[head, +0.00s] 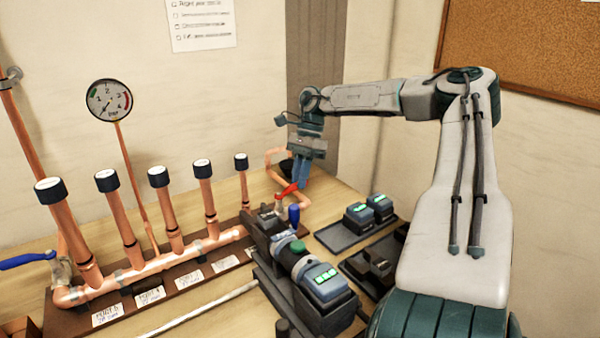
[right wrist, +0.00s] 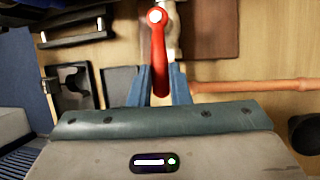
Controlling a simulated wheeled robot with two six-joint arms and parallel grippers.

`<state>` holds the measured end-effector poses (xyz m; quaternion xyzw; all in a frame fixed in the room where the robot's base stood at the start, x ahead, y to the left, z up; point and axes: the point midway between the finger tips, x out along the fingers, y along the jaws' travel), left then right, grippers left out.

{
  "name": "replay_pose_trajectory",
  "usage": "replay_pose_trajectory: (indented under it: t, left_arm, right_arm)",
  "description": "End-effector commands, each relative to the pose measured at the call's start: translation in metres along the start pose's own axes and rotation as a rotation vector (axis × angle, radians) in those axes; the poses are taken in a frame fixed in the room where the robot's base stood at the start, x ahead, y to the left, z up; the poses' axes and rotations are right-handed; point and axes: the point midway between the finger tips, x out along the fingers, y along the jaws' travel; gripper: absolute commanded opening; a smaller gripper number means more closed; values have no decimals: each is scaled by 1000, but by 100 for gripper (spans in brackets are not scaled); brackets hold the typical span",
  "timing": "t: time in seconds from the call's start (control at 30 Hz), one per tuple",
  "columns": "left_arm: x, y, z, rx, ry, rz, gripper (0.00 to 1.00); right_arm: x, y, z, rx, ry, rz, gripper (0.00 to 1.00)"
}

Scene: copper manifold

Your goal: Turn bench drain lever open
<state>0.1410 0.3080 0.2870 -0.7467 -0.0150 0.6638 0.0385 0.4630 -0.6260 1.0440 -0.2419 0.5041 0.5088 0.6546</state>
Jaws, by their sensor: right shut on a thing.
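The red drain lever (head: 287,190) sits on a valve at the far right end of the copper manifold (head: 160,262). In the right wrist view the red lever (right wrist: 159,50) runs from its white-centred pivot at the top down between my fingers. My right gripper (head: 300,184) reaches down from above and is shut on the lever; its blue fingers (right wrist: 162,80) lie on both sides of it. The valve body is partly hidden in the head view. My left gripper is not in view.
A blue-handled valve (head: 27,260) is at the far left. Several black-capped copper risers (head: 118,222) and a gauge (head: 109,99) stand along the manifold. A tool with a green display (head: 318,280) and chargers (head: 368,212) crowd the bench right of it. A wall stands behind.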

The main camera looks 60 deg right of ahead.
Motion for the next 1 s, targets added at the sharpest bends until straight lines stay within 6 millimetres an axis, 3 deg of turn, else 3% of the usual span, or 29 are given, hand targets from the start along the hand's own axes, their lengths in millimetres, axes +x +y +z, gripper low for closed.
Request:
replay_pose_trajectory:
  t: [0.67, 0.7, 0.77, 1.0]
  left_arm:
    - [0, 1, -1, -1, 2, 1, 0]
    - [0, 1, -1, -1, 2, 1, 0]
    - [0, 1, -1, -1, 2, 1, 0]
    - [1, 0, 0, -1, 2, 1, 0]
  right_arm:
    - [0, -1, 0, -14, 4, 2, 0]
    - [0, -1, 0, -14, 4, 2, 25]
    - [0, -1, 0, -13, 4, 2, 36]
    - [0, -1, 0, -13, 3, 3, 39]
